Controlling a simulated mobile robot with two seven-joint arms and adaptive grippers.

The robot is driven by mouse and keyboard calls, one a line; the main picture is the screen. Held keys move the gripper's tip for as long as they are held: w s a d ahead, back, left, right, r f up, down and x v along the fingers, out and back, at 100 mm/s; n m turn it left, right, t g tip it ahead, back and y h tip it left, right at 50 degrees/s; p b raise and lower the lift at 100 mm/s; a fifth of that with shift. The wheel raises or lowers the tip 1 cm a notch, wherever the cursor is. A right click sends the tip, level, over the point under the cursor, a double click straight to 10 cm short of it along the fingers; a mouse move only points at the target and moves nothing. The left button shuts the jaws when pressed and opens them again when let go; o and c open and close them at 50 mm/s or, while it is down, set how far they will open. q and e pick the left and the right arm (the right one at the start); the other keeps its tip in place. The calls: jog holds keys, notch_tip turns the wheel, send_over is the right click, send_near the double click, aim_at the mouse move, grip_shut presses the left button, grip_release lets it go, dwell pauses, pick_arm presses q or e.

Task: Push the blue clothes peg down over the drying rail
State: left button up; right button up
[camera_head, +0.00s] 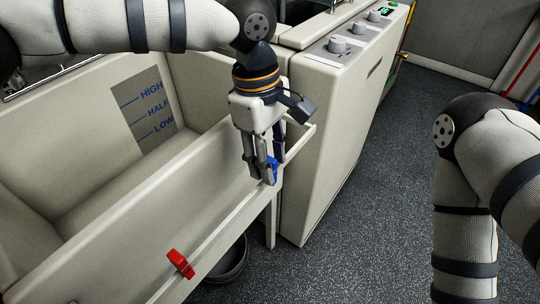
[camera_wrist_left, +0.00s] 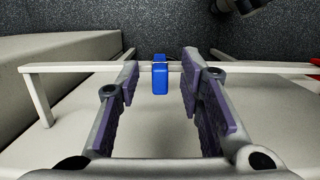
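My left gripper (camera_head: 264,170) points down at the far end of the white drying rail (camera_head: 218,232), along the front of the tub. Its fingers are open. The blue clothes peg (camera_head: 272,168) shows at the fingertips, partly hidden by a finger. In the left wrist view the blue peg (camera_wrist_left: 160,78) overlaps the rail (camera_wrist_left: 85,67) and lies between the two fingertips (camera_wrist_left: 160,72), with a visible gap on each side. I cannot tell how far the peg is over the rail. My right gripper is out of view; only its arm shows at right.
A red peg (camera_head: 180,263) sits on the nearer part of the rail. The pale tub (camera_head: 90,225) lies behind the rail, and a white cabinet with knobs (camera_head: 325,150) stands just right of it. A dark bowl (camera_head: 228,266) is on the floor below. The speckled floor at centre right is clear.

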pick_arm(q)
notch_tip(320, 180, up, 12)
jog(key=w+a, duration=0.1)
jog(key=shift+a, duration=0.2)
jog(key=shift+f, duration=0.1)
